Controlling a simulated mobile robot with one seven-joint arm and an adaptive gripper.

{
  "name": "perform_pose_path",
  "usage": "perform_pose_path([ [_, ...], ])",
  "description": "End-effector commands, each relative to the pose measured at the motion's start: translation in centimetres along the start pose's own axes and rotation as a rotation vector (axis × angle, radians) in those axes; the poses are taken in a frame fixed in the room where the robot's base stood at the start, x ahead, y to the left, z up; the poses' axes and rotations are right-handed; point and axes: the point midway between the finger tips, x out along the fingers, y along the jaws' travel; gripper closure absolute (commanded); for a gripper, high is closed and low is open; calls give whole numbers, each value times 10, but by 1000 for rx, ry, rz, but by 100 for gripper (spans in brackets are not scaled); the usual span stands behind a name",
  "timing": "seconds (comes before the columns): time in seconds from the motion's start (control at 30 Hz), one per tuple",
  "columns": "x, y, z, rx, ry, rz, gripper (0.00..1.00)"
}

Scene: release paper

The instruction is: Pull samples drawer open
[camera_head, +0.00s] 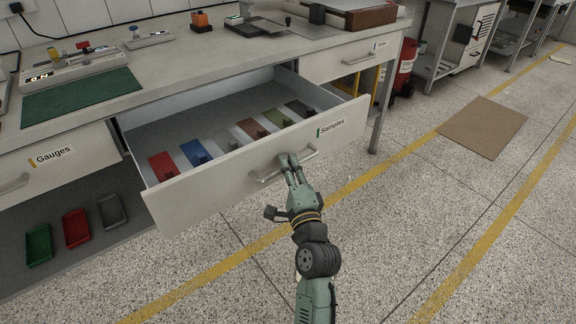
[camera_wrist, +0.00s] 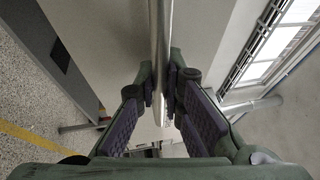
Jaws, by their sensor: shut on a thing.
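The samples drawer (camera_head: 258,171) has a pale front with a "Samples" label and is pulled out of the bench, its inside showing. Several coloured sample pieces lie in it, among them a red one (camera_head: 163,165) and a blue one (camera_head: 195,152). My gripper (camera_head: 289,160) is at the drawer's bar handle (camera_head: 265,179) and shut on it. In the wrist view the handle (camera_wrist: 160,40) runs between the two fingers of my gripper (camera_wrist: 166,95). The exact contact at the fingertips is partly hidden.
The Gauges drawer (camera_head: 60,170) at left is closed. Red, green and grey trays (camera_head: 76,228) lie on a low shelf below. Instruments and a green mat (camera_head: 80,96) sit on the benchtop (camera_head: 150,80). A brown board (camera_head: 482,127) lies on the floor at right. The floor before the drawer is clear.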

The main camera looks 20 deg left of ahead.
Motion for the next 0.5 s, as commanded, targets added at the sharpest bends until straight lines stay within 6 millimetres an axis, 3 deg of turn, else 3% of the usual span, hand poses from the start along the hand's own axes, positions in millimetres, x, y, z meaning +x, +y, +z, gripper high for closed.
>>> perform_pose_path([
  [0.17, 0, 0, 0, 2, -1, 1, 100],
  [0.2, 0, 0, 0, 2, -1, 1, 89],
  [0.5, 0, 0, 0, 1, 0, 0, 70],
])
